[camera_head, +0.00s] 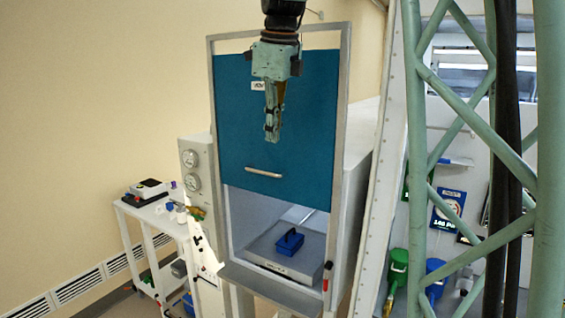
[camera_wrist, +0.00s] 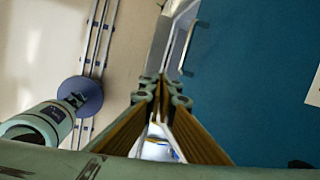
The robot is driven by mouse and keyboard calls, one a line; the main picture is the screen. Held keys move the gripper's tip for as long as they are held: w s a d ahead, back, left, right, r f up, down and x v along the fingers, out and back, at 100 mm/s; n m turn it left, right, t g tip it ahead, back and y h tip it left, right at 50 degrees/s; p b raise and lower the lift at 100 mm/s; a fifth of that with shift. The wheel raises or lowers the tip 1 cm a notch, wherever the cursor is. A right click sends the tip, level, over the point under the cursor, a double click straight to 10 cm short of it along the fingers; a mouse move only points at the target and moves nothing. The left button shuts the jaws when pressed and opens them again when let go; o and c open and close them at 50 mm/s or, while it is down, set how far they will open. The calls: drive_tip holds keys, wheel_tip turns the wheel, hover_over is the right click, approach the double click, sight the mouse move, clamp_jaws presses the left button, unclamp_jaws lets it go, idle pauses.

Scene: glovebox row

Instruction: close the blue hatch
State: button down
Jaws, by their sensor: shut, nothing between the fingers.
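The blue hatch (camera_head: 300,130) is a sliding panel in a grey frame on the front of the glovebox. It covers the upper part of the opening, and the lower part is open below its bottom edge. A metal bar handle (camera_head: 263,172) sits near its lower edge. In the wrist view the hatch (camera_wrist: 255,75) fills the right side, with its handle (camera_wrist: 187,47) near the top middle. My gripper (camera_head: 270,138) is shut and empty, pointing down in front of the hatch, above the handle. The shut fingers also show in the wrist view (camera_wrist: 162,88).
Inside the opening, a blue box with a handle (camera_head: 289,242) stands on a grey tray (camera_head: 262,252). A grey sill (camera_head: 270,287) juts out below. A white cart (camera_head: 150,222) stands at left. Green lattice bars (camera_head: 455,90) cross the right side. Floor shows at lower left.

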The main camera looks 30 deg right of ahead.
sight(277, 174)
drive_tip(key=w+d, duration=0.1)
drive_tip(key=w+d+m, duration=0.1)
drive_tip(key=d+r+m+p, duration=0.1)
drive_tip(key=d, duration=0.1)
drive_tip(key=shift+w, duration=0.4)
drive_tip(key=shift+w+f, duration=0.1)
drive_tip(key=shift+f, duration=0.05)
drive_tip(key=shift+p+x, duration=0.35)
drive_tip(key=shift+x, duration=6.5)
drive_tip(key=shift+w+d, duration=0.1)
drive_tip(key=shift+d, duration=0.1)
drive_tip(key=shift+f, duration=0.1)
wheel_tip(277, 174, down, 39)
drive_tip(key=b, duration=1.8)
drive_tip(key=shift+f, duration=0.15)
